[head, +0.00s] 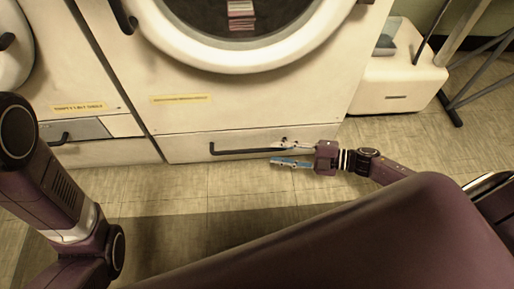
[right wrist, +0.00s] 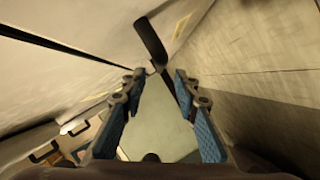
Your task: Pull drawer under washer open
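The drawer (head: 185,146) is the low cream panel under the washer (head: 250,110); it looks shut. Its long dark bar handle (head: 235,151) runs along the front, and its right end is at my right gripper. My right gripper (head: 285,154) is open near the floor, its fingers pointing left along the handle. In the right wrist view, the dark handle (right wrist: 154,42) reaches down between the open blue-padded fingers (right wrist: 158,85). I cannot tell whether either finger touches it. My left arm shows at the left; its gripper is out of view.
Another machine (head: 60,75) with its own low handle stands close on the left. A white box-like unit (head: 395,85) stands at the right, near a metal rack (head: 480,70). The tiled floor (head: 190,190) before the drawer is clear apart from my arm.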

